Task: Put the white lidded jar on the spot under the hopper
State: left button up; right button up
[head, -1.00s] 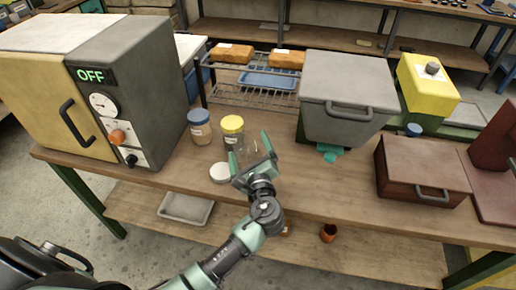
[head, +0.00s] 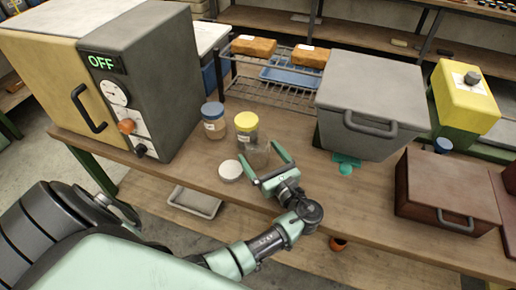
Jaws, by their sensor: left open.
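A round white lid (head: 230,170) shows on the workbench, left of my left gripper; I cannot tell whether a jar is under it. A clear glass jar (head: 257,158) stands just right of it, partly hidden by my gripper. My left gripper (head: 260,151) is open, its fingers spread around or just above the clear jar; contact cannot be told. A yellow box with a grey knob (head: 466,90), perhaps the hopper, stands on a green base at the right. The spot under it cannot be made out. My right gripper is not in view.
A blue-lidded jar (head: 214,121) and a yellow-lidded jar (head: 246,127) stand close behind the gripper. A grey oven (head: 150,75) is at left, a wire rack (head: 270,92) behind. A grey handled box (head: 370,100) and brown box (head: 448,190) stand right.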

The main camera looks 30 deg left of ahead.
pick_arm(q)
jog(key=x, duration=0.2)
jog(key=shift+w+a+r, duration=0.1)
jog(key=shift+w+a, duration=0.2)
jog(key=shift+a, duration=0.25)
jog(key=shift+w, duration=0.1)
jog(key=c, duration=2)
